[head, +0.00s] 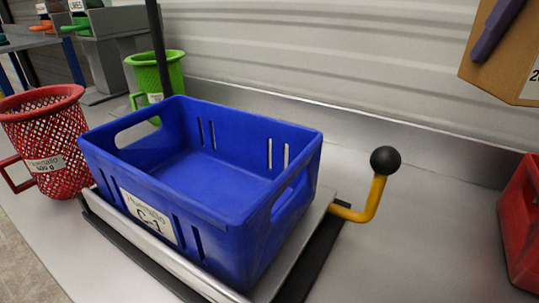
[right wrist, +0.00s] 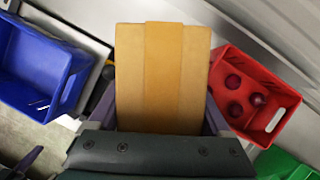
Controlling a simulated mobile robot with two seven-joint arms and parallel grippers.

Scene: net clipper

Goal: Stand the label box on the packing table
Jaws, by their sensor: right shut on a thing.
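The label box, a tan cardboard box (head: 512,52) with a white label partly cut off, is at the top right of the head view. One purple finger also shows against the box in the head view. The box is held above the grey metal table (head: 405,245). My left gripper is not clearly seen.
A blue crate (head: 225,205) sits on a scale-like platform with a yellow lever (head: 372,200) and black knob. Red (head: 45,130) and green (head: 150,75) mesh baskets stand left and behind. A red crate (right wrist: 285,105) holds dark red balls.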

